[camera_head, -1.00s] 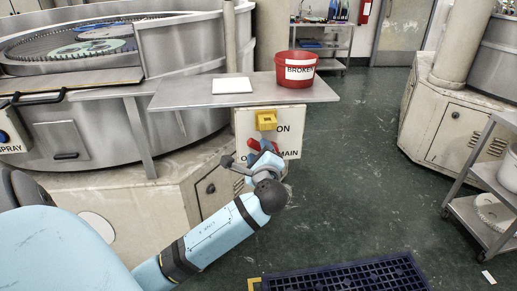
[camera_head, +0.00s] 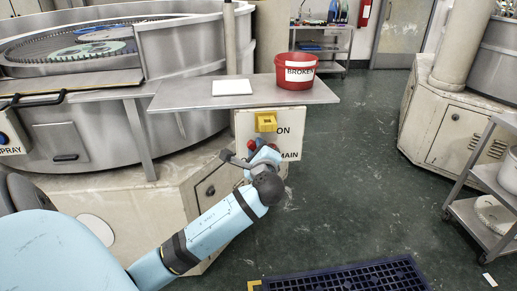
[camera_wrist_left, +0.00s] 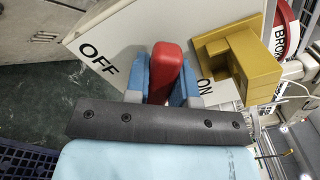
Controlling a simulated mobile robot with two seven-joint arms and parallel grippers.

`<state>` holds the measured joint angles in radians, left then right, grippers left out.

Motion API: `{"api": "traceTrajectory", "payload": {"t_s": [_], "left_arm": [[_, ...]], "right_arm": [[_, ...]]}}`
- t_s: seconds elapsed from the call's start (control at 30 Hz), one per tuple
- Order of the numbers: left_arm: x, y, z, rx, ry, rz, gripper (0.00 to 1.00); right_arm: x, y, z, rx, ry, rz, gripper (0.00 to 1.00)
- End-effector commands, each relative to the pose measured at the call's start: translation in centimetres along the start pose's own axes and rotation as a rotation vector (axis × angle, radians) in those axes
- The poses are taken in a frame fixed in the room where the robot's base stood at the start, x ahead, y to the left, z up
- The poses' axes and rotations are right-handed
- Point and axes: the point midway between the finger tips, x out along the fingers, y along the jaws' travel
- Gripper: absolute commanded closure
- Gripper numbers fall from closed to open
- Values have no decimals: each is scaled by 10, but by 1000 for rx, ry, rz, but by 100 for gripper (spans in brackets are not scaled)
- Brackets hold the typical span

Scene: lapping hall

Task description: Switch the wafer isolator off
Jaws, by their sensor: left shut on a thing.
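The wafer isolator is a cream panel (camera_head: 288,135) under the steel shelf, with ON at its upper right and MAIN lower down. A yellow block (camera_head: 266,121) sits on its upper part. In the left wrist view the panel (camera_wrist_left: 120,35) shows OFF on the left and ON on the right, with the yellow block (camera_wrist_left: 243,62) beside ON. The red handle (camera_wrist_left: 163,68) stands between my left gripper's blue fingers (camera_wrist_left: 162,88), which are shut on it. In the head view my left gripper (camera_head: 262,152) hides much of the handle and the OFF label. My right gripper is out of view.
A white plate (camera_head: 232,87) and a red bucket (camera_head: 296,72) marked BROKEN stand on the steel shelf (camera_head: 180,94) above the panel. A blue grating (camera_head: 345,279) lies on the floor. A metal trolley (camera_head: 470,215) stands at the right. The floor between is clear.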

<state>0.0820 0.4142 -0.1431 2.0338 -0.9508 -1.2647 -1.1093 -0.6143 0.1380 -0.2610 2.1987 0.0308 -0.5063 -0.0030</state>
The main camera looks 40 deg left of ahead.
Motion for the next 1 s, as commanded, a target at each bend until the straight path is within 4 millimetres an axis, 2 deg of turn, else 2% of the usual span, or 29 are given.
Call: {"api": "traceTrajectory", "payload": {"t_s": [0.27,1.0], "left_arm": [[0,5,-1,-85,0,2,100],[0,29,-10,-585,0,2,100]], "right_arm": [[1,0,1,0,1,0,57],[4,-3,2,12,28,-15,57]]}}
